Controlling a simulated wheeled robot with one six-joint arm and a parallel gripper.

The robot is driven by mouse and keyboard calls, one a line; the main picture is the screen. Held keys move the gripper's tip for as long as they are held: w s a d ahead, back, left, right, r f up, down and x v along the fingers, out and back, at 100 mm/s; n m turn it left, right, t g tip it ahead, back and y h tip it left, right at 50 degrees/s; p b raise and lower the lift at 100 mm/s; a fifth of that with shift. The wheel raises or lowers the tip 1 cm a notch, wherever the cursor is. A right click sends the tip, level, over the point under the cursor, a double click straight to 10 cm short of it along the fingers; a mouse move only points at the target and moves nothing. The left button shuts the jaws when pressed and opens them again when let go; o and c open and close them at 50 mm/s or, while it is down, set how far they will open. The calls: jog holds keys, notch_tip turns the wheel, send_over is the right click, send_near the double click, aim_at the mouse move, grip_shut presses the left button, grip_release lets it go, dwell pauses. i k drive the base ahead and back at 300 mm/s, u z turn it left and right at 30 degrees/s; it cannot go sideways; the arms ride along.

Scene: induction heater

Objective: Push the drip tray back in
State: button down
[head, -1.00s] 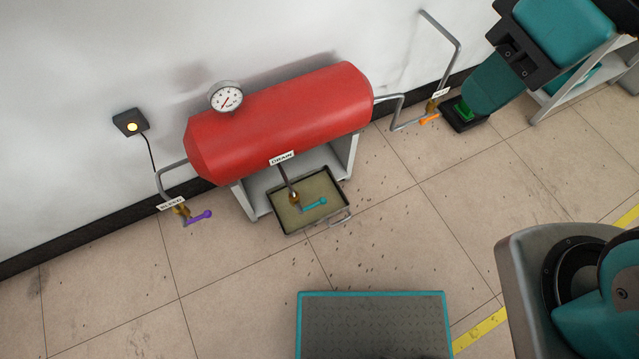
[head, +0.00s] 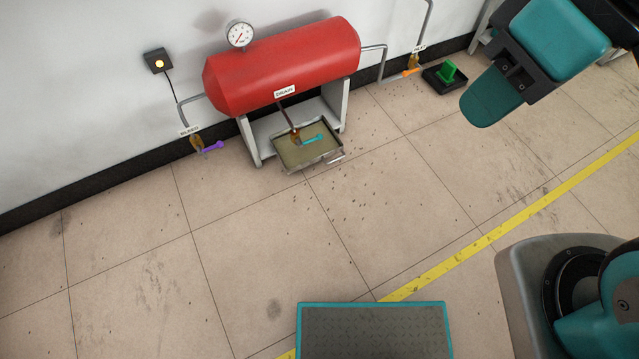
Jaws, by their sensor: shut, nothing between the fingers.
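The drip tray (head: 290,158) is a shallow, dark-rimmed tray with a tan inside, on the floor under the red tank. It sticks out at the front of the tank's grey stand, its rear part between the legs. A metal handle (head: 335,158) is on its front side. The drain valve with its cyan lever (head: 312,139) hangs above the tray and hides part of it. My gripper (head: 482,105) is at the upper right, over the floor, well right of the tray and touching nothing I can see. Its teal fingers look shut and empty.
The red tank (head: 285,68) carries a gauge. A purple-levered bleed valve (head: 212,147) is at left, an orange-levered valve (head: 411,72) at right. A black tray with a green block (head: 449,72) stands on the floor.

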aim_at(293, 158)
jog(key=u, duration=0.3)
jog(key=i, duration=0.55)
jog(key=u, duration=0.1)
jog(key=k, duration=0.5)
jog(key=u, duration=0.7)
jog(key=i, duration=0.55)
jog(key=z, duration=0.25)
